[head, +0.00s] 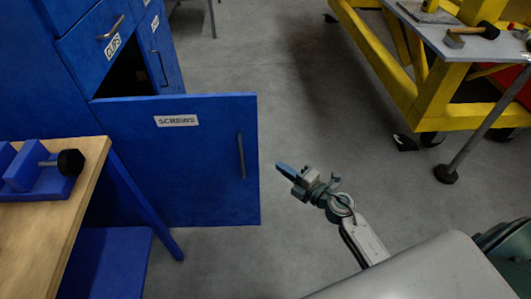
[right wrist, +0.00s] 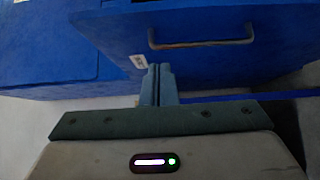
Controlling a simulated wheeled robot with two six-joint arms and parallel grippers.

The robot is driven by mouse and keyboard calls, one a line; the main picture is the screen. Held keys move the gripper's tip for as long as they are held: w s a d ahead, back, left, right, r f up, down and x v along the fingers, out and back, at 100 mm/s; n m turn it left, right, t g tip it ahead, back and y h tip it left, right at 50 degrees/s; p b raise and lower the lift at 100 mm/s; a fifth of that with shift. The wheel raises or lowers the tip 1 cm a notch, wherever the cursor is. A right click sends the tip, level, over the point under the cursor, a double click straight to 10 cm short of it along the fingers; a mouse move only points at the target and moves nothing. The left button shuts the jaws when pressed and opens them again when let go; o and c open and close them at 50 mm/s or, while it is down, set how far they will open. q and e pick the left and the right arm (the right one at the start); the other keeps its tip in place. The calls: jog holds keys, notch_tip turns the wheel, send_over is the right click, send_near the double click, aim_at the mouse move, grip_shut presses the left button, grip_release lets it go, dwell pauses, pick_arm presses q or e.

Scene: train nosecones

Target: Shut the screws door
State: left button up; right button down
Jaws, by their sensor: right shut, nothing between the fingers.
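The blue screws door (head: 178,170) stands wide open in the head view, with a white SCREWS label and a dark vertical handle (head: 240,156) near its right edge. The dark cabinet opening (head: 125,78) shows behind it. My right gripper (head: 284,168) is shut and empty, to the right of the door's free edge. In the right wrist view the closed fingers (right wrist: 158,84) point toward a blue panel (right wrist: 200,45) with a handle (right wrist: 201,40) and part of a white label. I cannot tell whether the fingertips touch it. My left gripper is not in view.
The cups drawer (head: 100,40) is above the opening. A wooden bench (head: 62,215) with a blue fixture (head: 40,180) stands at the left, close to the door. A yellow wheeled frame (head: 430,100) and a grey table with a mallet (head: 470,35) are at upper right. The grey floor between is clear.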

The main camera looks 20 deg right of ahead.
jog(key=p, duration=0.1)
send_near(251, 136)
jog(key=a, duration=0.4)
jog(key=w, duration=0.4)
jog(key=shift+w+d, duration=0.2)
jog(key=shift+d, duration=0.15)
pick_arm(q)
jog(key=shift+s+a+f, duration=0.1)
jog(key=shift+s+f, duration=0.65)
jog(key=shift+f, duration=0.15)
pick_arm(e)
jog(key=shift+w+d, duration=0.2)
jog(key=shift+w, duration=0.2)
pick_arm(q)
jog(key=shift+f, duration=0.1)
pick_arm(e)
jog(key=shift+w, duration=0.15)
